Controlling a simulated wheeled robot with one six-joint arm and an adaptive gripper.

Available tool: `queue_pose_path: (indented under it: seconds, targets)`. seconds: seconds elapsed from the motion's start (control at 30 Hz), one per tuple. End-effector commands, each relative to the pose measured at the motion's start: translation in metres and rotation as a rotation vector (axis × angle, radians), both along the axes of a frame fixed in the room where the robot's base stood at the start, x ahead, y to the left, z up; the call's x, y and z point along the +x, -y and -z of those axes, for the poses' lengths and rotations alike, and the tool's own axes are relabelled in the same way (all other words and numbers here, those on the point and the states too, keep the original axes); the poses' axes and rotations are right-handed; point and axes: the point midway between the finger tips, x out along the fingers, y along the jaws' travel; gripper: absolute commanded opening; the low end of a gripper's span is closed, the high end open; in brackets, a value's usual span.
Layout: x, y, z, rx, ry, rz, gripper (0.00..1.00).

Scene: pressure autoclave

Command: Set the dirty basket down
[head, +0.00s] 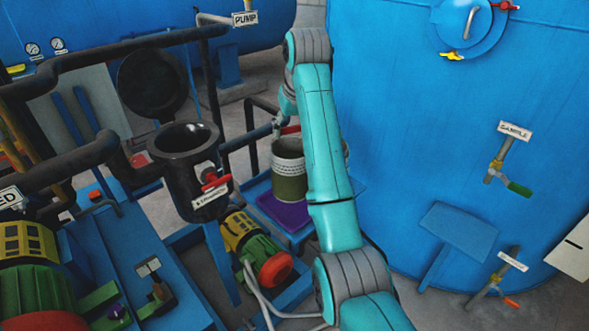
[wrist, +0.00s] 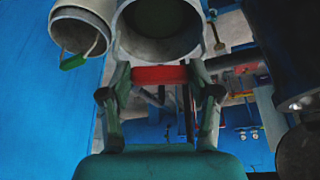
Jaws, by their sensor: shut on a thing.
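The dirty basket (head: 289,176) is a pale cylinder with an olive-stained lower part and a red handle. It is upright at or just over a purple mat (head: 270,208) on a blue stand; I cannot tell whether its base touches. My gripper (head: 286,129) is at the basket's rim, partly hidden by my arm. In the wrist view, my gripper (wrist: 160,76) has its two fingers shut on the red handle, with the basket's round end (wrist: 158,28) just beyond.
A second pale cylinder with a green handle (wrist: 84,28) is beside the held basket, mostly behind my arm in the head view. The black open vessel (head: 187,165) stands left. A large blue tank (head: 450,130) closes off the right. Pipes and a motor (head: 255,245) crowd the front left.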

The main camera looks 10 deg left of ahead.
Motion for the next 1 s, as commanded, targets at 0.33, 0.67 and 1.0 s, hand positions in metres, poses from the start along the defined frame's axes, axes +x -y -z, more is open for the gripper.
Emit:
queue_pose_path:
  seconds: [0.33, 0.67, 1.0]
  targets:
    - [0.001, 0.000, 0.034, 0.001, 0.003, 0.000, 0.00]
    - [0.000, 0.000, 0.067, 0.001, 0.003, 0.000, 0.00]
    - [0.001, 0.000, 0.070, 0.001, 0.003, 0.000, 0.00]
